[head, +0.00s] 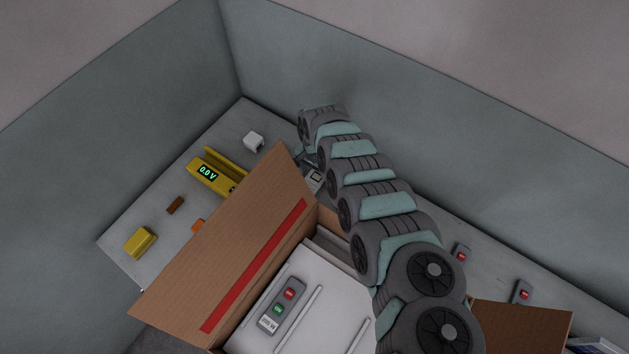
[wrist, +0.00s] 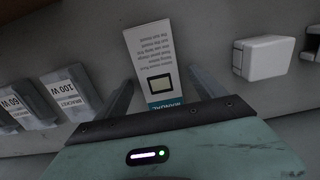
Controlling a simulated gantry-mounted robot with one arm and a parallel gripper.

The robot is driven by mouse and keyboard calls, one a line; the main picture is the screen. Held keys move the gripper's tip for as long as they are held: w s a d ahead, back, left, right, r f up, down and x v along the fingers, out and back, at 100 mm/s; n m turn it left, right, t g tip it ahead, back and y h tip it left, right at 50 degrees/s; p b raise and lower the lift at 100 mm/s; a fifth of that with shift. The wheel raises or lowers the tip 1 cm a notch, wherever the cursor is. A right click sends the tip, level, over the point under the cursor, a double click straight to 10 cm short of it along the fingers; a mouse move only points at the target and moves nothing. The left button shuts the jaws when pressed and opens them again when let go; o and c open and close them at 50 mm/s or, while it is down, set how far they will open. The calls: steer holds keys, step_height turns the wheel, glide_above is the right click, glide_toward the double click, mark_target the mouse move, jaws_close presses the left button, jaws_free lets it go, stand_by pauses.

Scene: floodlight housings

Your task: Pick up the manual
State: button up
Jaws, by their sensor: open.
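The manual, a white printed sheet or booklet with a teal band and a small dark-framed picture (wrist: 157,55), lies on the grey surface in the wrist view. My gripper (wrist: 160,78) is open, with one finger on either side of the manual's lower part. The teal end of the manual is partly hidden by my gripper body. I cannot tell whether the fingers touch it. In the head view my gripper (head: 308,158) is low over the bench behind the cardboard flap, mostly hidden by my arm.
A tall cardboard flap (head: 235,245) rises beside my arm. A yellow meter (head: 208,173) and a yellow block (head: 140,242) lie on the left bench.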

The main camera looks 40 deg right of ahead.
steer(key=c, duration=1.5)
steer(key=shift+o, duration=0.2)
